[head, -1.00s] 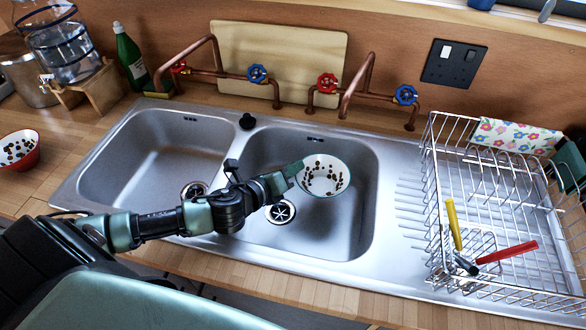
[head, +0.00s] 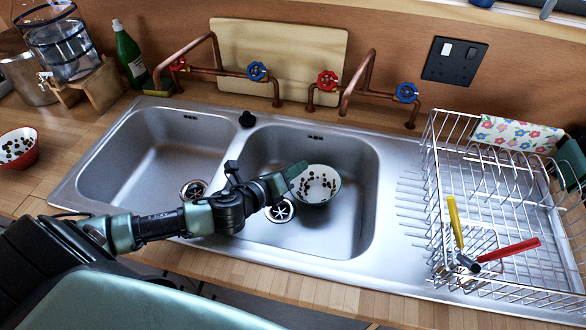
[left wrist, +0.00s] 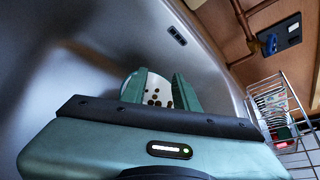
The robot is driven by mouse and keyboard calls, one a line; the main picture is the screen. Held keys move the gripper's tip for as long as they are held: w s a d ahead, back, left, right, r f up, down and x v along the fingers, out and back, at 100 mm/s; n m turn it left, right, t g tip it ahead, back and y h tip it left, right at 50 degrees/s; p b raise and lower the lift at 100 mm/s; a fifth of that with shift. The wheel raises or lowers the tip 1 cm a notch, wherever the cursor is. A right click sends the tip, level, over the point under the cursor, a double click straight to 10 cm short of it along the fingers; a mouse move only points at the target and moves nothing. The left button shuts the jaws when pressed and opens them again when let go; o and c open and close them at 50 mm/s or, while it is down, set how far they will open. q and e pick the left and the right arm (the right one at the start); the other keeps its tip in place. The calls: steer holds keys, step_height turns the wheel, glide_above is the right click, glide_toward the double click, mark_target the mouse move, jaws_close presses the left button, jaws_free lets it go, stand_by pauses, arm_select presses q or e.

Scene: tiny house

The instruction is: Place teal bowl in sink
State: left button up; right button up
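The teal bowl (head: 318,184) has a teal rim and a white inside with dark specks. It sits low in the right-hand basin of the steel sink (head: 356,218), just right of the drain. My left gripper (head: 297,171) is over this basin, at the bowl's upper left edge. In the left wrist view its fingers (left wrist: 160,80) stand apart, and the bowl (left wrist: 155,92) shows between and beyond them. The bowl's lower part is hidden there by the gripper body. My right gripper is not in view.
A wire dish rack (head: 500,215) with red and yellow handled items stands on the drainer at right. Copper taps (head: 345,92) rise behind the basins. The left basin (head: 150,160) is empty. A red bowl (head: 20,150) stands on the counter at far left.

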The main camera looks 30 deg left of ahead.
arm_select(q)
steer(key=shift+r, duration=0.1)
steer(key=shift+r+p, duration=0.3)
steer(key=shift+r, duration=0.15)
steer(key=b+v, duration=0.1)
steer(key=v, duration=1.1)
stand_by(0.8)
